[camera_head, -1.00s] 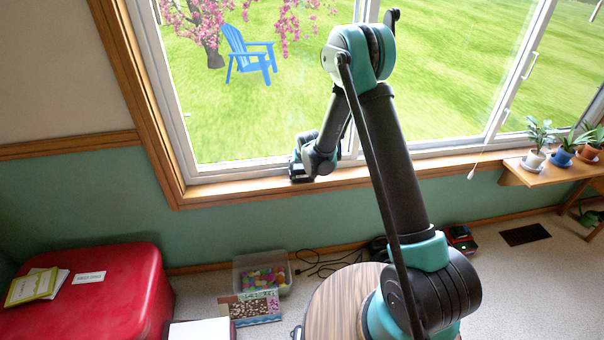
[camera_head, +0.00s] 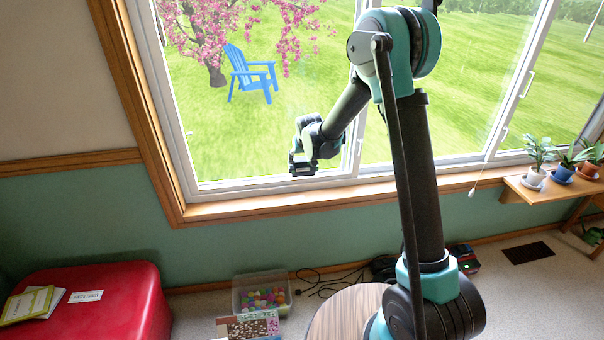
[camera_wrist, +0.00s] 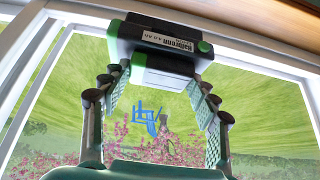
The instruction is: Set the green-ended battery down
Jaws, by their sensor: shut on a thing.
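The battery (camera_wrist: 168,40) is a dark block with a printed white label and green end parts, seen at the top of the wrist view. My gripper (camera_wrist: 161,76) is shut on it, with one finger on each side. In the head view my gripper (camera_head: 303,158) holds the dark battery (camera_head: 302,170) in front of the window, above the wooden sill (camera_head: 260,207). A gap shows between the battery and the sill in the picture. Its far side is hidden.
A red padded chest (camera_head: 100,300) with papers stands at lower left. A clear bin (camera_head: 262,292) of coloured pieces is on the floor. Dark devices with red and green parts (camera_head: 464,258) sit by the wall. Potted plants (camera_head: 562,165) stand on a shelf at right.

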